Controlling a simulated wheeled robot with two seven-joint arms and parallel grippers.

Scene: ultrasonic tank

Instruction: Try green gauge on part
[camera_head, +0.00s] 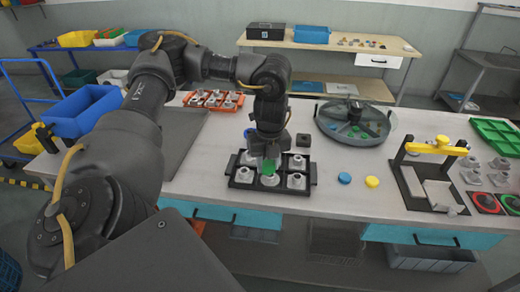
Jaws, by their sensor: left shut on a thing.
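My left gripper (268,156) points straight down over the middle of a black tray (236,184). It is shut on the green gauge (268,168), a small green piece showing below the fingers. A grey metal part (270,180) in the tray is right under the gauge. I cannot tell whether the gauge touches it. More grey parts (296,181) stand in the tray around it; the gripper partly hides those at the back. My right gripper is out of view.
A round grey divided tray (325,128) with green and blue pieces stands behind right. A blue disc (344,178) and a yellow disc (372,181) lie right of the black tray. A yellow-topped fixture (436,148) stands further right. An orange tray (198,102) is at back left.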

